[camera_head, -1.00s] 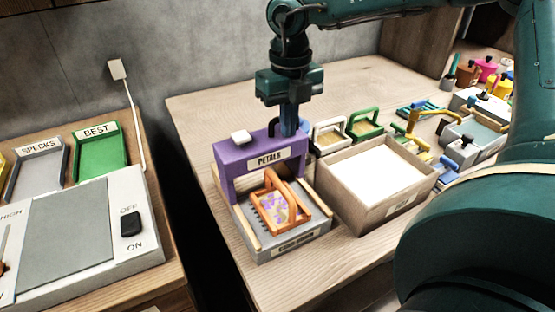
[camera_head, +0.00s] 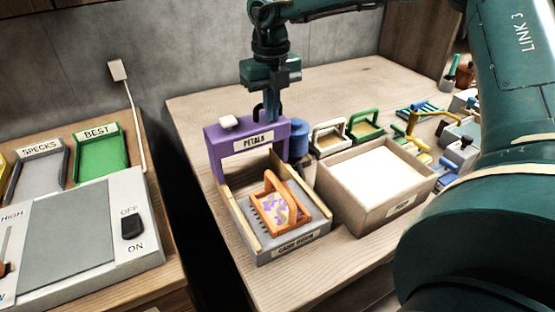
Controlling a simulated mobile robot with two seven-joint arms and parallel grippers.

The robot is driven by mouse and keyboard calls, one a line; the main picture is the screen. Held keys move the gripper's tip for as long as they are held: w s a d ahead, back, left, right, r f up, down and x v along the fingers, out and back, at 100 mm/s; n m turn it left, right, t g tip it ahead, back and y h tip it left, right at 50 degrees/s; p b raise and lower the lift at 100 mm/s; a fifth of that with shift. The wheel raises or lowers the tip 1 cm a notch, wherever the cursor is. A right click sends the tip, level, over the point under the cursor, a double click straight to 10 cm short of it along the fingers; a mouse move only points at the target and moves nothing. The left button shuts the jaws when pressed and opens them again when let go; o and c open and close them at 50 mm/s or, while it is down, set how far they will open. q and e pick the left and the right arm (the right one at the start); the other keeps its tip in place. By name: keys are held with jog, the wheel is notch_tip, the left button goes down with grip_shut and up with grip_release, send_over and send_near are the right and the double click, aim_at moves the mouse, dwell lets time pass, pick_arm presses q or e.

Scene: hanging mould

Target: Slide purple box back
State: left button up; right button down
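The purple box (camera_head: 216,150), an arch-shaped block labelled PETALS with a small white piece on top, stands at the rear of the grey card station (camera_head: 290,250) with wooden side rails. An orange mould frame with a handle (camera_head: 272,205) sits on the station in front of it, with purple specks inside. My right gripper (camera_head: 272,112) points down at the purple box's right rear part, by its dark handle. Its fingers look close together, but the box hides their tips and I cannot tell whether they grip the handle. My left gripper is not in view.
A pulp box (camera_head: 333,196) with white contents stands right of the station. A blue cylinder (camera_head: 298,140), a white-handled frame (camera_head: 329,138) and a green-handled frame (camera_head: 366,125) stand behind it. The table's left edge and a gap lie left of the station.

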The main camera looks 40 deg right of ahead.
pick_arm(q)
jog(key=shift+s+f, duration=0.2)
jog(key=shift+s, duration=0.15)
pick_arm(e)
jog(key=shift+s+r, duration=0.45)
jog(key=shift+r, duration=0.15)
